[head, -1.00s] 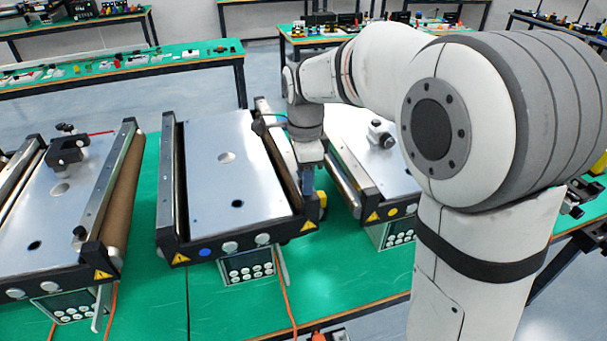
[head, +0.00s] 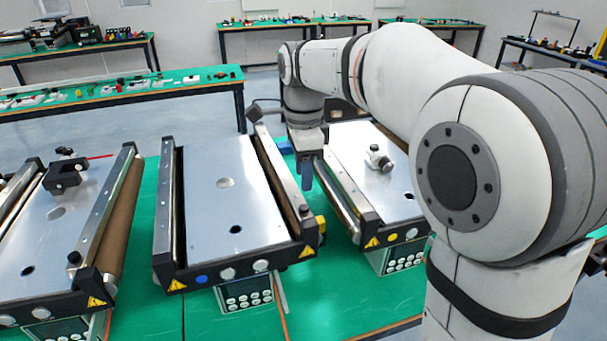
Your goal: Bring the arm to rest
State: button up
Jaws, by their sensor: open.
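My gripper (head: 307,172) hangs at the end of my arm, pointing down, above the gap between the middle mini conveyor (head: 213,172) and the right mini conveyor (head: 370,163). Its blue fingers stand apart and nothing shows between them. It looks clear of both conveyors. My arm reaches across the right side of the picture and hides part of the right conveyor and the table behind it.
The left mini conveyor (head: 45,225) carries a dark bracket (head: 64,176). All stand on a green table (head: 335,285). Control panels and an orange cable (head: 285,325) are at the front. More benches stand behind.

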jog(key=s+d+f+n+t, duration=0.1)
jog(key=s+d+f+n, duration=0.3)
jog(key=s+d+n, duration=0.3)
jog(key=s+d+f+n+t, duration=0.2)
jog(key=s+d+f+n, duration=0.2)
jog(key=s+d+n, duration=0.3)
jog(key=s+n, duration=0.1)
jog(key=s, duration=0.4)
jog(key=shift+s+f+n, duration=0.2)
jog(key=shift+f+n, duration=0.15)
jog(key=shift+n, duration=0.05)
jog(key=shift+c, duration=0.3)
jog(key=shift+c, duration=0.2)
